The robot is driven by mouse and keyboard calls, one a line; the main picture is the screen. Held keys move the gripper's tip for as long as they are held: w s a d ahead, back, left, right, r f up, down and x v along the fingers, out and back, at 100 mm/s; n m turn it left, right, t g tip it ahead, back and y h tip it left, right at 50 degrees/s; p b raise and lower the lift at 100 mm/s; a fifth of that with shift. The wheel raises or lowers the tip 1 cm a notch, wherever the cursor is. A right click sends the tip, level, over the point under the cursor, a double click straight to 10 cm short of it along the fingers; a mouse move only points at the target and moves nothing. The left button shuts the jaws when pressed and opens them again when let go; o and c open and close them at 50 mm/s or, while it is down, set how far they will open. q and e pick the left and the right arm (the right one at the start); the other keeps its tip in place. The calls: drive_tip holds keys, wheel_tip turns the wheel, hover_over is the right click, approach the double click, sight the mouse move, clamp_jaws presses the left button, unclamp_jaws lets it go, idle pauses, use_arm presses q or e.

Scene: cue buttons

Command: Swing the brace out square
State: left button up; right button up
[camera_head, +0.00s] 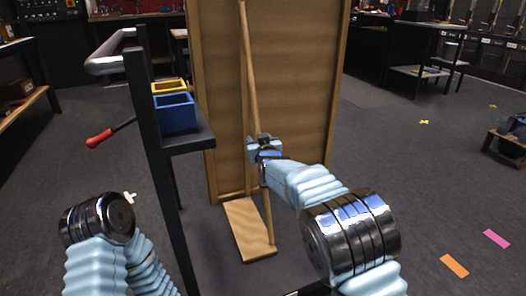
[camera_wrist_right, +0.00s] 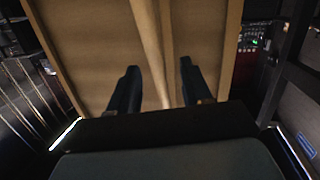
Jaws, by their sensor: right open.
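The brace is a long, thin wooden pole (camera_head: 251,75) standing slightly tilted before a tall wooden panel (camera_head: 300,75). Its lower end reaches a flat wooden board (camera_head: 247,225) at the panel's foot; I cannot tell how they join. My right gripper (camera_head: 262,143) is at the pole, around its middle. In the right wrist view the two dark fingers of the gripper (camera_wrist_right: 159,68) are apart, with the pole (camera_wrist_right: 150,35) running between them and gaps on both sides. Part of the pole is hidden behind the gripper. My left arm shows at lower left, but its gripper is out of sight.
A dark cart frame with a metal handle (camera_head: 110,55) stands left of the panel. Its side shelf (camera_head: 188,138) holds a blue bin (camera_head: 175,115) and a yellow bin (camera_head: 170,86). A red-handled lever (camera_head: 100,138) sticks out left.

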drive_tip(key=v, duration=0.8)
drive_tip(key=shift+s, duration=0.35)
drive_tip(key=shift+d+f, duration=0.1)
drive_tip(key=shift+f, duration=0.05)
